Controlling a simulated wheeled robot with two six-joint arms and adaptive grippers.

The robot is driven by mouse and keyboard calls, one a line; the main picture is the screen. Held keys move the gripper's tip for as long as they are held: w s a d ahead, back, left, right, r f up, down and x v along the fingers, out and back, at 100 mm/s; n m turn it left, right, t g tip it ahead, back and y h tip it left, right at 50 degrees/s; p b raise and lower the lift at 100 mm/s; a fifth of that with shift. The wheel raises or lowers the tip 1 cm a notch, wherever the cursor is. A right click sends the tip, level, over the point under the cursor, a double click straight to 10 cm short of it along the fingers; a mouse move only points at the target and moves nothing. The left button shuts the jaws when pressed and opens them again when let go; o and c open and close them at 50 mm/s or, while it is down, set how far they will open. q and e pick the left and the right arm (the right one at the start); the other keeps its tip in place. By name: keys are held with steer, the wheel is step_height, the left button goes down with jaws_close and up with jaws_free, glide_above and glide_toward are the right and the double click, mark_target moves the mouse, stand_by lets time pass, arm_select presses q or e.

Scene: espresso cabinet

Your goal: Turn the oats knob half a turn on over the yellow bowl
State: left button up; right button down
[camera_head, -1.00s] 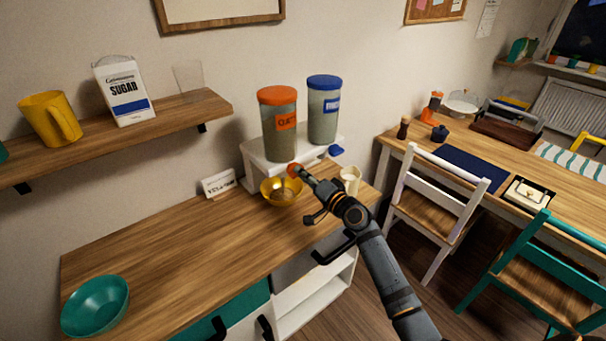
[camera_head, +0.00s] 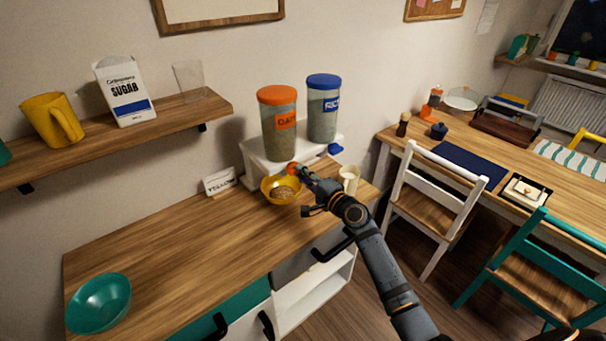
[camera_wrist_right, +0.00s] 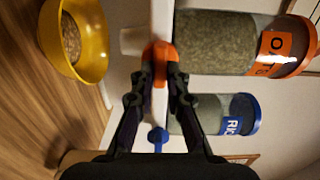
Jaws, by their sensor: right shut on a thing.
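The oats dispenser (camera_head: 278,135), with an orange lid and label, stands on a white stand. It also shows in the right wrist view (camera_wrist_right: 215,42). My right gripper (camera_head: 298,172) is shut on the orange oats knob (camera_wrist_right: 158,54) at the stand's front. Its fingers (camera_wrist_right: 158,78) sit on both sides of the knob. The yellow bowl (camera_head: 270,194) stands on the counter below the knob and holds some oats, also visible in the right wrist view (camera_wrist_right: 96,20). My left gripper is not in view.
The rice dispenser (camera_head: 323,120) with its blue knob (camera_head: 335,149) stands right of the oats. A cream mug (camera_head: 350,172) is close right of my gripper. A small sign (camera_head: 219,181) stands left of the bowl. A teal bowl (camera_head: 98,303) is at the counter's front left.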

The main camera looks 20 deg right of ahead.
steer(key=c, duration=1.3)
jaws_free()
steer(key=shift+c, duration=0.2)
steer(key=v, duration=1.2)
